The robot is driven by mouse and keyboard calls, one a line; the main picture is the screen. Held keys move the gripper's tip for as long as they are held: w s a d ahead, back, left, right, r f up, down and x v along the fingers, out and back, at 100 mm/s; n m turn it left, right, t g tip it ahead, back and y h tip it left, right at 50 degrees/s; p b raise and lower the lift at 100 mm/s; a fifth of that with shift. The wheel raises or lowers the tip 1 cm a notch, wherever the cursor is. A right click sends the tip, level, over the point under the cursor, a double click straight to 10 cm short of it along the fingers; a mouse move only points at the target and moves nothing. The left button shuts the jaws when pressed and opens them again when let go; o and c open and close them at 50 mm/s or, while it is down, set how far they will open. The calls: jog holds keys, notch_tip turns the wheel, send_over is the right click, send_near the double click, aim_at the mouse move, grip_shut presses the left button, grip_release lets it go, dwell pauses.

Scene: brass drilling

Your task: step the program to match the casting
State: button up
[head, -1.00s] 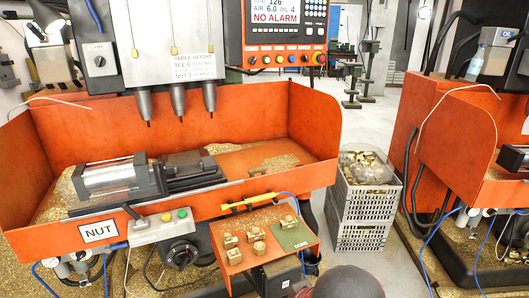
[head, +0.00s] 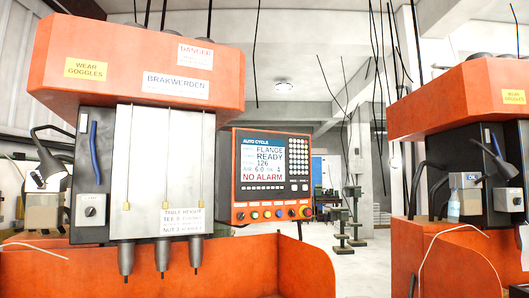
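The control panel (head: 272,177) hangs in an orange frame right of the drill heads. Its screen (head: 263,160) reads AUTO CYCLE, FLANGE, READY, 126, a line with 6.0 and 4, and NO ALARM in red. A keypad (head: 299,153) of small round keys is right of the screen, with smaller keys below it. A row of coloured buttons (head: 273,213) runs along the panel's lower edge. The castings and the NUT sign are out of view now. My gripper is not in view.
The orange drilling machine (head: 140,75) fills the left, with several drill spindles (head: 161,258) pointing down. A table height sign (head: 168,219), only partly legible, sits above them. A second orange machine (head: 458,90) stands at right. Open floor (head: 349,265) lies between.

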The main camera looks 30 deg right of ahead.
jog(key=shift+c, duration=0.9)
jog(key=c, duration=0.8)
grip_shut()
